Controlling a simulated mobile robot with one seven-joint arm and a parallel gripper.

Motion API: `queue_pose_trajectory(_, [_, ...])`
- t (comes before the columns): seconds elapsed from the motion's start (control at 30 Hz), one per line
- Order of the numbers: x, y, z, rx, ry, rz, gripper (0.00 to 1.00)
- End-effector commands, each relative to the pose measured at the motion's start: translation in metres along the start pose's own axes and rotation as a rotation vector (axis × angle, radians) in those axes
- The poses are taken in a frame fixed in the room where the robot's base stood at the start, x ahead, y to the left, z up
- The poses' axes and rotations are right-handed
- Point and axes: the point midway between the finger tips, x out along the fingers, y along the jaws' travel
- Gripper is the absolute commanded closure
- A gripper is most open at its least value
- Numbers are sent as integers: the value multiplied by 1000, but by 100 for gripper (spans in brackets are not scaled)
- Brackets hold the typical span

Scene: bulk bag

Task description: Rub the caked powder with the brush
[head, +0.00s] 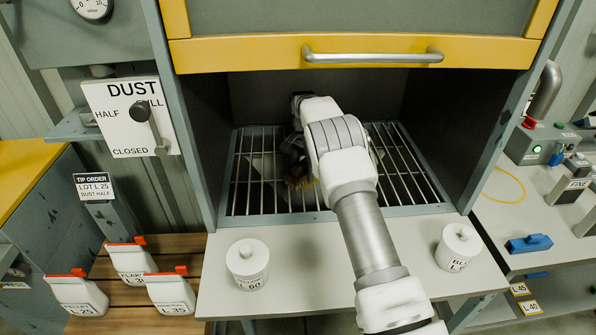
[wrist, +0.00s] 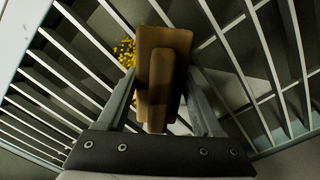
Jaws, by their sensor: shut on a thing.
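My gripper (wrist: 160,105) is shut on the brush (wrist: 160,62), whose brown wooden block sits between the two fingers in the wrist view. Yellow, grainy caked powder (wrist: 125,52) shows at the upper left edge of the brush, and a little lower beside it. The brush hides the rest of it, and I cannot tell whether bristles touch it. In the head view my arm reaches into the open cabinet, and a small yellow patch (head: 301,183) shows left of the arm over the grate. My fingertips are mostly hidden there.
The metal grate (head: 262,208) spans the cabinet floor. The yellow-framed sash (head: 240,52) with its handle hangs above my arm, and cabinet walls stand on both sides. Two white lidded jars, left (head: 247,262) and right (head: 458,247), stand on the front ledge.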

Motion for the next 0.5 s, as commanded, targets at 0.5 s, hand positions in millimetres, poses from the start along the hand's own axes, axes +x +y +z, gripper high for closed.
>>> queue_pose_trajectory(0.5, [0, 23, -24, -1, 2, -2, 77])
